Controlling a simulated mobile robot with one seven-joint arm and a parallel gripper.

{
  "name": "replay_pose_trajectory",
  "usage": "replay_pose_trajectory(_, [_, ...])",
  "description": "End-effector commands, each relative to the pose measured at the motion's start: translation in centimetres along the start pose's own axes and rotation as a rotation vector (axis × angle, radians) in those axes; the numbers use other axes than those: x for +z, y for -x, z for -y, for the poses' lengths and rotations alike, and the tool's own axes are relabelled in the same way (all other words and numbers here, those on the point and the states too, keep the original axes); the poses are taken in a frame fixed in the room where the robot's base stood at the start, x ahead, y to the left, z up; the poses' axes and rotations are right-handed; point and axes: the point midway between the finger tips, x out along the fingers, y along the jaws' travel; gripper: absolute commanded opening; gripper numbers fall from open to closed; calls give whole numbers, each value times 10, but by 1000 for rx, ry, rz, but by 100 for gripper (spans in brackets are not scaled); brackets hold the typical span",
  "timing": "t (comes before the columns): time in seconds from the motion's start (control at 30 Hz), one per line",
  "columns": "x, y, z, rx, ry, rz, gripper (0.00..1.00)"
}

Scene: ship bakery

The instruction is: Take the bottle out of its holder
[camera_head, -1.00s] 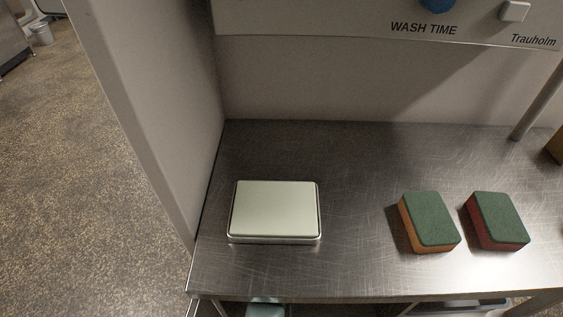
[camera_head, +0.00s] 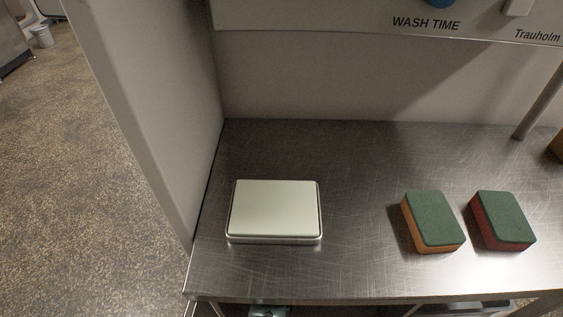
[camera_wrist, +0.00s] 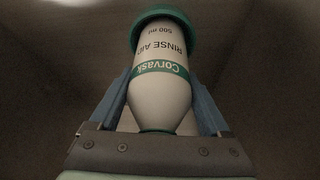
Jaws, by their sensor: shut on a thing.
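The bottle (camera_wrist: 158,97) is white with a green band reading Corvask and dark lettering RINSE AID, 500 ml. It shows in the wrist view, with its narrowing end toward my gripper. My gripper (camera_wrist: 161,73) has one blue finger on each side of the bottle and is shut on it. A wide green ring (camera_wrist: 165,18) surrounds the bottle's far end. I cannot tell whether this ring is the holder or part of the bottle. The bottle does not show in the head view.
A steel table (camera_head: 350,270) carries a flat pale-topped scale-like box (camera_head: 275,208) and two green-topped sponges (camera_head: 433,219) (camera_head: 503,219). A side panel (camera_head: 150,110) stands at the table's left edge. Speckled floor (camera_head: 75,200) lies open beyond it.

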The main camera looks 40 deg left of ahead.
Motion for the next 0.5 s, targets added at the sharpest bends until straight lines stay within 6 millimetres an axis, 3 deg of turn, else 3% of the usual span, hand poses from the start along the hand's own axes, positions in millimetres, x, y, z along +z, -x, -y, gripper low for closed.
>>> replay_pose_trajectory(0.03, [0, 0, 0, 0, 0, 1, 10])
replay_pose_trajectory(0.1, [0, 0, 0, 0, 0, 1, 0])
replay_pose_trajectory(0.5, [-3, 3, 0, 0, 0, -5, 0])
